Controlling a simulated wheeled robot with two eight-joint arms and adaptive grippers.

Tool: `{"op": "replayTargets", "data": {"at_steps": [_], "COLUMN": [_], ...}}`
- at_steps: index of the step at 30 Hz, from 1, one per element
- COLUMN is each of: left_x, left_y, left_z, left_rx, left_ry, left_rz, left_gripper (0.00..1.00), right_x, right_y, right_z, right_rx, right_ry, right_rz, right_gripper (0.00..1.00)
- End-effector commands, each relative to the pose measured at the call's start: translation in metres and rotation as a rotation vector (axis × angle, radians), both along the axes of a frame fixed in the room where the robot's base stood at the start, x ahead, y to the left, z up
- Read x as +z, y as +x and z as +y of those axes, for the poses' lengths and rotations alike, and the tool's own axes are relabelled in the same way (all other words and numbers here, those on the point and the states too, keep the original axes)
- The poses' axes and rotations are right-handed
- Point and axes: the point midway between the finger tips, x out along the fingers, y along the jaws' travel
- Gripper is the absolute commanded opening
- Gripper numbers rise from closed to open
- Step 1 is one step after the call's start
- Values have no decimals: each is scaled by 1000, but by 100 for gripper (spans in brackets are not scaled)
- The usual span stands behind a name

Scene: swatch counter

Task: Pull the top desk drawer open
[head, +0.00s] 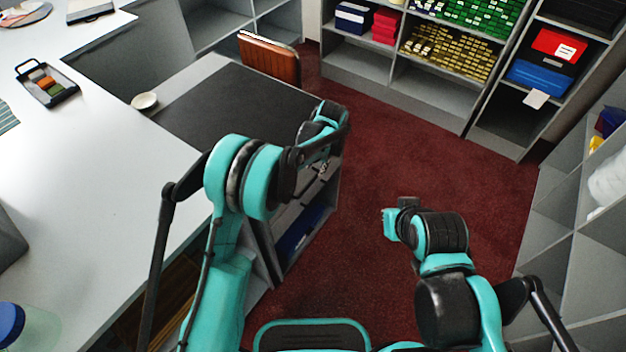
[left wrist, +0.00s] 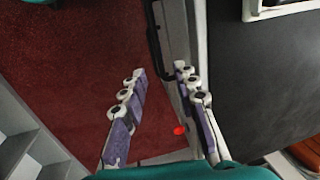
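The desk (head: 185,85) has a dark top panel and a grey side with drawer fronts (head: 287,217), partly covered by my left arm. In the left wrist view, the top drawer's front (left wrist: 176,40) shows as a narrow grey strip beside the desk edge, with a dark bar-like handle (left wrist: 154,45). It looks about flush with the desk. My left gripper (left wrist: 160,72) is open and empty, its fingers pointing along the drawer front, just short of the handle. It also shows in the head view (head: 320,170). My right gripper (head: 393,224) hangs over the floor, its fingers not clear.
A brown chair back (head: 270,59) stands at the desk's far side. Grey shelves (head: 570,215) line the right. The red carpet (head: 400,150) is clear.

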Motion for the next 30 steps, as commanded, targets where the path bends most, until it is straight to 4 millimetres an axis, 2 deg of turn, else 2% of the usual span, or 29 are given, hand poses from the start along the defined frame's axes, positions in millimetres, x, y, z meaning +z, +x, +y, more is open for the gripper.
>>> {"op": "replayTargets", "data": {"at_steps": [8,18,27,28,30], "left_x": [-28,-79,-83,-83,-83], "left_y": [3,9,10,10,10], "left_z": [0,9,10,9,9], "left_rx": [-5,-3,-4,-4,-4], "left_ry": [5,3,3,3,3], "left_rz": [5,5,5,5,5], "left_gripper": [30,30,30,25,6], "right_x": [-10,-31,-31,-30,-31], "right_y": [0,0,0,0,0], "right_z": [0,0,0,0,0], "right_rx": [0,0,0,0,0], "right_ry": [0,0,0,0,0], "right_rz": [0,0,0,0,0], "right_gripper": [0,0,0,0,0]}}
